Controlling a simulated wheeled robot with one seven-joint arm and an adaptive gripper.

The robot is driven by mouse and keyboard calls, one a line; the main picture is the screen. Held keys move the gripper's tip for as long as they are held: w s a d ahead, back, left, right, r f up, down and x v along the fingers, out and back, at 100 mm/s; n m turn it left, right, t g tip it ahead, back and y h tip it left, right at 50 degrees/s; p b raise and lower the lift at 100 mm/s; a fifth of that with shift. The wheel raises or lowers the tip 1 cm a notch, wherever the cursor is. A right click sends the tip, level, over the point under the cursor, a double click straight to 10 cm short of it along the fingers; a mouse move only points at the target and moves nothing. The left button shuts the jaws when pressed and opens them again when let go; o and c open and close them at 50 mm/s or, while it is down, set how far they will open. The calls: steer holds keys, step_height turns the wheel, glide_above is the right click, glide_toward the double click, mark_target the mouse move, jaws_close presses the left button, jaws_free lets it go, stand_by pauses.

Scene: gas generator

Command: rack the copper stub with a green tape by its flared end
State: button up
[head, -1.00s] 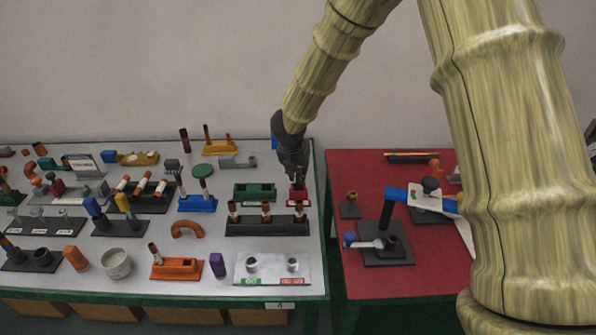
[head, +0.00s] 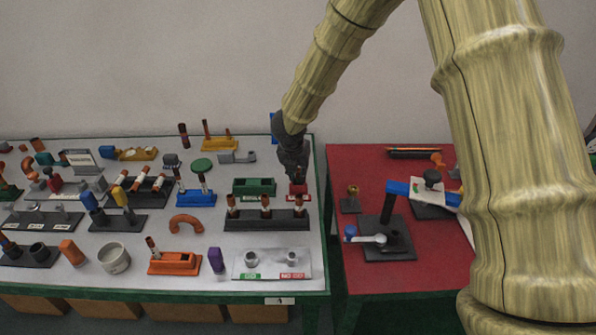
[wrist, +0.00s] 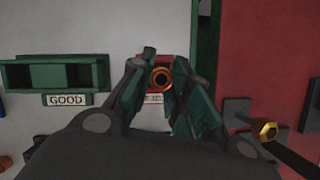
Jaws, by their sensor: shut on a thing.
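My gripper (head: 298,179) points down at the right side of the grey table, over a small red bin (head: 299,195). In the wrist view its fingers (wrist: 161,82) are shut around a copper stub (wrist: 161,70), which I see end-on as a copper ring with a dark bore. The red bin (wrist: 183,60) lies behind and around it. I cannot tell whether the stub touches the bin. No green tape shows on the stub; its sides are hidden by the fingers. A black rack (head: 267,224) with three upright copper stubs stands in front of the gripper.
A green bin (head: 253,188) labelled GOOD stands left of the red bin. A silver two-cup plate (head: 270,271) lies nearer the front edge. Other copper stubs stand in a blue holder (head: 196,200) and an orange holder (head: 174,265). A red table (head: 375,285) stands right, across a gap.

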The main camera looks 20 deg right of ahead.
steer(key=shift+f, duration=0.35)
steer(key=o, duration=1)
steer(key=shift+c, duration=0.2)
